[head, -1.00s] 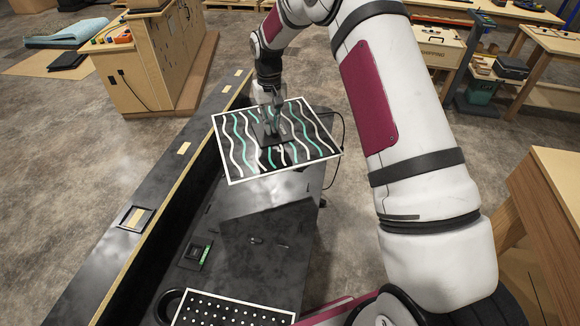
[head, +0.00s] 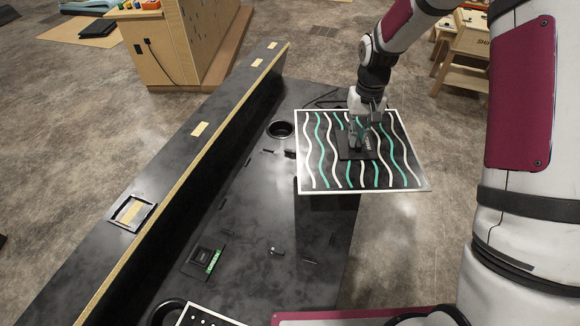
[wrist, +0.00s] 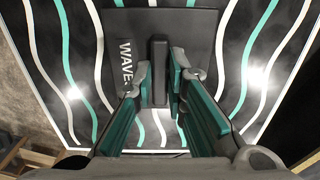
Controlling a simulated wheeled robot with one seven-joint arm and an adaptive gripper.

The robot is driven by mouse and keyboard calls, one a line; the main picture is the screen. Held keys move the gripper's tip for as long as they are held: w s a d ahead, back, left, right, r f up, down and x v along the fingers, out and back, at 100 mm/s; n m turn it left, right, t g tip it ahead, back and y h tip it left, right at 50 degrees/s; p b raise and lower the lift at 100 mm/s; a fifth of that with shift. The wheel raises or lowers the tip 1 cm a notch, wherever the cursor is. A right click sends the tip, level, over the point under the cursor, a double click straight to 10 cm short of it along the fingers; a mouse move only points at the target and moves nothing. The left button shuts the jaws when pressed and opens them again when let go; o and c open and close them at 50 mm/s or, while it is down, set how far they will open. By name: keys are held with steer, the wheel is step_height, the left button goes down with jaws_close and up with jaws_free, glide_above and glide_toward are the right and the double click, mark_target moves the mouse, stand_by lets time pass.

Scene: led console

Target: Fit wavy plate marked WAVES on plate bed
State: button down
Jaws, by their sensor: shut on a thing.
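The wavy plate (head: 318,165) is a black square with a white border and white and teal wavy lines. My gripper (head: 358,146) is shut on the handle at its middle and holds the plate above the right side of the black console. In the wrist view the fingers (wrist: 160,88) close on the upright black handle, beside the label WAVES (wrist: 125,62). The plate (wrist: 265,60) fills most of that view. The plate hangs partly past the console's right edge and hides part of its top. I cannot tell which part of the console (head: 262,215) is the plate bed.
A raised black ledge (head: 185,165) with wood trim runs along the console's left side. A round black ring (head: 281,130), a small green circuit part (head: 213,262) and a dotted plate (head: 200,316) are on the console. A wooden cabinet (head: 180,50) stands behind.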

mark_target(344, 148)
step_height(344, 148, down, 4)
steer(key=b, duration=0.3)
steer(key=shift+s+f, duration=0.15)
steer(key=a+f+b, duration=0.2)
steer(key=a+b, duration=0.1)
steer(key=shift+s+a+f, duration=0.2)
steer(key=shift+s+f, duration=0.1)
steer(key=shift+s, duration=0.1)
steer(key=s+a+f+m+b, duration=0.1)
steer(key=s+a+m+b, duration=0.1)
steer(key=a, duration=0.6)
steer(key=s+a+m+b, duration=0.2)
steer(key=a, duration=0.6)
step_height(344, 148, down, 6)
steer(key=b, duration=0.4)
steer(key=shift+a+r, duration=0.15)
steer(key=shift+f, duration=0.45)
steer(key=shift+s, duration=0.2)
steer(key=shift+f+b, duration=0.9)
steer(key=shift+f, duration=0.2)
